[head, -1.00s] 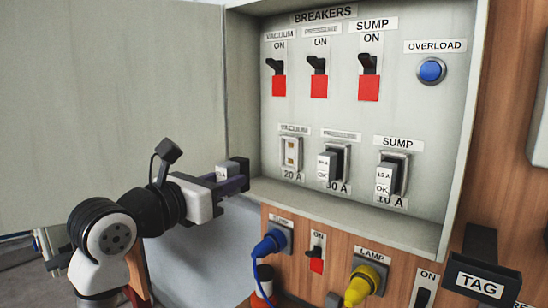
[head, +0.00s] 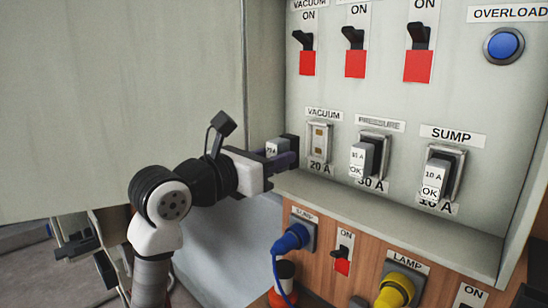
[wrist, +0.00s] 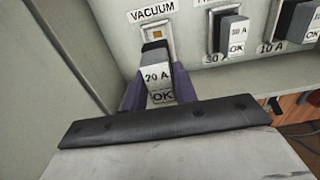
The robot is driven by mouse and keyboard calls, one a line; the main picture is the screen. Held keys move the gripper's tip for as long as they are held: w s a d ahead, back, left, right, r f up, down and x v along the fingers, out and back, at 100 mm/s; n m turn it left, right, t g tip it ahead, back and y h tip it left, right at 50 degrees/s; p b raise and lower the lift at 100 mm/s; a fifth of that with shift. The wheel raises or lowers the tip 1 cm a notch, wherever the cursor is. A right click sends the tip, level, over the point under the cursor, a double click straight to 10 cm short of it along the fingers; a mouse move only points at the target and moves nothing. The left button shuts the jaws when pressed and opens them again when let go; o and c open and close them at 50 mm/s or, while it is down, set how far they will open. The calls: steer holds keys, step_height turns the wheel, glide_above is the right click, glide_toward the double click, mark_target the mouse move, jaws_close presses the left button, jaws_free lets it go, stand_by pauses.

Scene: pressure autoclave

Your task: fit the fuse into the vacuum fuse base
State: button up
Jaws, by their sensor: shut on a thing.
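The vacuum fuse base (head: 319,142) is an empty metal-framed socket under the VACUUM label, marked 20 A. It also shows in the wrist view (wrist: 156,32), partly hidden by the fuse. My gripper (head: 283,158) is shut on a fuse (wrist: 157,76) with a white face reading 20 A and OK and a dark far end. In the head view the fuse (head: 277,147) is held just left of the base. In the wrist view its dark end is just below the base's opening. I cannot tell whether they touch.
The pressure fuse (head: 363,157) and sump fuse (head: 437,178) sit in their bases to the right. Breaker switches (head: 355,38) are above. A panel ledge (head: 390,215) runs below, and the open cabinet door (head: 120,100) stands at the left.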

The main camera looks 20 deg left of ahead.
steer(key=shift+x, duration=2.9)
steer(key=shift+x, duration=1.2)
stand_by(0.4)
steer(key=o, duration=1.1)
steer(key=shift+c, duration=0.2)
